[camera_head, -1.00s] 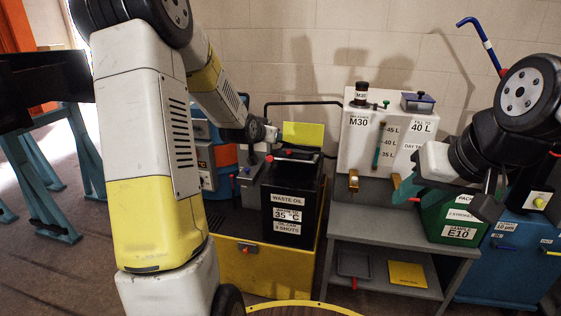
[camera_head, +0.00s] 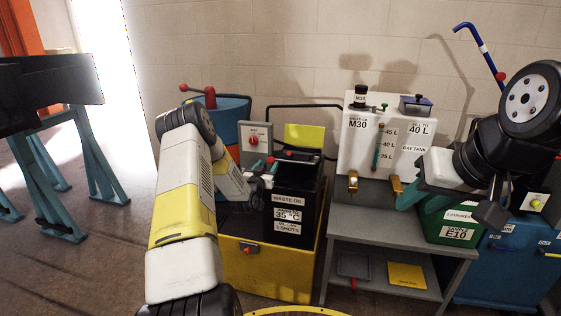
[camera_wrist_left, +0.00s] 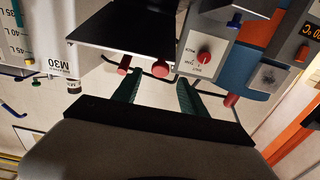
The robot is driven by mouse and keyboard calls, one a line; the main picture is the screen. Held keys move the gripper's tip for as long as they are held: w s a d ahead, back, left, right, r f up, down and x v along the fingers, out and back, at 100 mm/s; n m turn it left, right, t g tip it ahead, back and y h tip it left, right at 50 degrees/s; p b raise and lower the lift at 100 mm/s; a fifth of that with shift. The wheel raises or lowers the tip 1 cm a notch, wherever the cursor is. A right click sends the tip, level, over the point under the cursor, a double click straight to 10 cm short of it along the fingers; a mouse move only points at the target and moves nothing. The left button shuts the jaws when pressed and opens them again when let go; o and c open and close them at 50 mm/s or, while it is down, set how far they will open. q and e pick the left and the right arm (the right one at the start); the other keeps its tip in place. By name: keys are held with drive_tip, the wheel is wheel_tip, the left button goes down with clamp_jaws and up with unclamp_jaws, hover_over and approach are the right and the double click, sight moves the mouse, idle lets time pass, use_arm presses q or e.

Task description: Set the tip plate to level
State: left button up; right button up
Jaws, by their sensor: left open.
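I cannot tell for sure which part is the tip plate. A dark plate with a pale edge (camera_head: 296,158) tops the black waste oil box (camera_head: 288,218), with red ends at its sides. In the left wrist view a dark flat panel (camera_wrist_left: 135,28) fills the top, with two red knobs (camera_wrist_left: 160,68) below it. My left gripper (camera_head: 264,178) is at the box's upper left side, its tips partly hidden. The left wrist view shows its green fingers (camera_wrist_left: 157,92) apart and empty, short of the knobs. My right gripper (camera_head: 424,201) hangs before the day tank, fingers apart.
A grey switch box (camera_head: 254,141) with a red knob stands behind the left gripper, a blue drum (camera_head: 232,108) behind it. The white day tank (camera_head: 364,150) with brass taps is on a grey bench (camera_head: 390,233). A yellow cabinet (camera_head: 262,272) carries the waste oil box.

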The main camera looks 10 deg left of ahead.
sight(271, 160)
use_arm(q)
drive_tip(key=shift+w, duration=1.85)
clamp_jaws()
